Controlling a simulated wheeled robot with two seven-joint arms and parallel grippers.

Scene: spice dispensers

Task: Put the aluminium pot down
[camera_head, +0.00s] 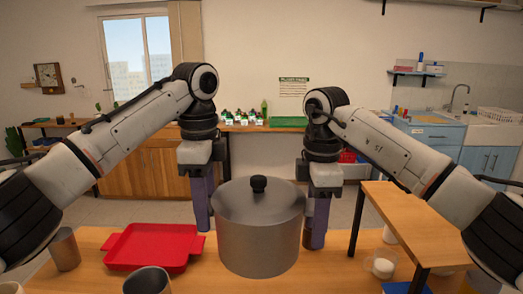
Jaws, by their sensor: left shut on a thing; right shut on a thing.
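The aluminium pot (258,240) is a large grey cylinder with a lid and a black knob on top. It is upright, in the middle of the picture over the front wooden table (330,275). I cannot tell whether its base touches the table. My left gripper (204,225) is shut on the pot's left side, and my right gripper (314,235) is shut on its right side. The fingertips and the handles are partly hidden by the pot.
A red tray (150,247) lies left of the pot. Metal cups stand at the far left (65,250) and front left (147,281). A raised wooden shelf (415,225) stands at the right, with a small white-rimmed bowl (383,267) beneath it.

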